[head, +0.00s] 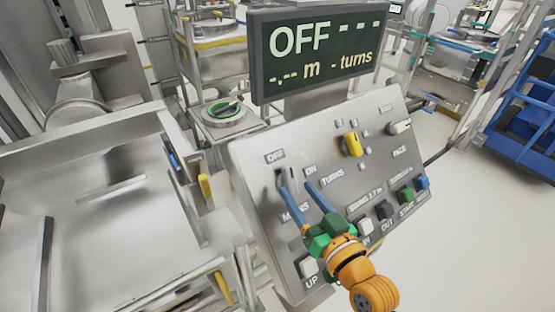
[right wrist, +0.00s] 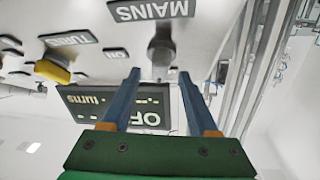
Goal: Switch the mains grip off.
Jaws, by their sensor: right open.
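The mains grip (head: 288,180) is a small grey knob on the sloped metal control panel (head: 262,150), between the OFF and ON labels and above the MAINS label. It also shows in the right wrist view (right wrist: 161,47), beside the upside-down MAINS label (right wrist: 150,10). My right gripper (head: 295,180) is open, its two blue fingers pointing at the mains grip. In the right wrist view its fingertips (right wrist: 159,73) are apart, with the grip between or just beyond them; I cannot tell if they touch it. The display (head: 316,52) reads OFF with dashes. My left gripper is not in view.
A yellow turns grip (head: 352,145) and a pale pace grip (head: 400,127) sit further right on the panel. Several push buttons line its lower edge, including a green one (head: 405,195). A metal bin (head: 110,195) stands at the left.

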